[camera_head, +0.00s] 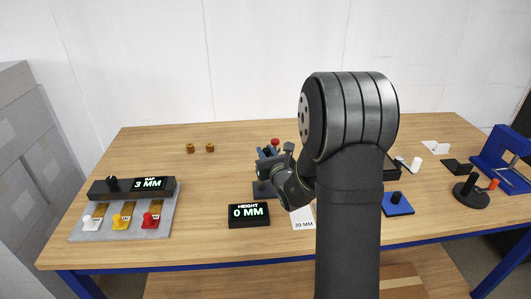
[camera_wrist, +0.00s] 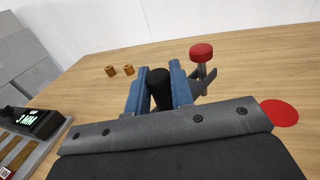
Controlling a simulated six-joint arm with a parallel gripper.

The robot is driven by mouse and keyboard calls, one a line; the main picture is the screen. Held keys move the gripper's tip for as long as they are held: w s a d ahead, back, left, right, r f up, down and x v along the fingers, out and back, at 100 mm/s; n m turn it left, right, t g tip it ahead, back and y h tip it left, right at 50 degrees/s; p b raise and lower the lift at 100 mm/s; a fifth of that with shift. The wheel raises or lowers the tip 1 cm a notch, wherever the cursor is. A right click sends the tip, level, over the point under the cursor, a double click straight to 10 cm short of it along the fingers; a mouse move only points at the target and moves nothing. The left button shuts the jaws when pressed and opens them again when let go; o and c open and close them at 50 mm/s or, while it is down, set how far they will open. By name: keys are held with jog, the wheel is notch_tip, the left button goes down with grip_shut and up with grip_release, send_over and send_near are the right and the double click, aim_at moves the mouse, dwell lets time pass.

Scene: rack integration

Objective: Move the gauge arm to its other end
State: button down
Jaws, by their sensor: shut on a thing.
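My gripper (camera_head: 268,153) is over the middle of the table. In the wrist view its blue fingers (camera_wrist: 160,72) are shut on a black cylindrical grip (camera_wrist: 159,90), which seems to be part of the gauge arm. A red knob (camera_wrist: 201,52) on a grey bracket stands just right of the fingers; the red knob (camera_head: 275,142) also shows behind my gripper in the head view. The dark gauge base (camera_head: 262,190) is below my gripper. The height display (camera_head: 249,214) in front reads 0 MM. My wrist hides most of the gauge.
A white card (camera_head: 303,223) reads 39 MM. A gap display (camera_head: 148,184) reading 3 MM stands on a grey board with white, yellow and red knobs at left. Two brass pieces (camera_head: 200,148) lie behind. Blue and black fixtures (camera_head: 397,204) stand at right. A red disc (camera_wrist: 280,113) lies right of the gripper.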

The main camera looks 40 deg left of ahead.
jog(key=c, duration=1.3)
grip_release()
jog(key=v, duration=1.7)
jog(key=shift+s+d, duration=0.15)
jog(key=shift+d, duration=0.05)
jog(key=shift+c, duration=0.2)
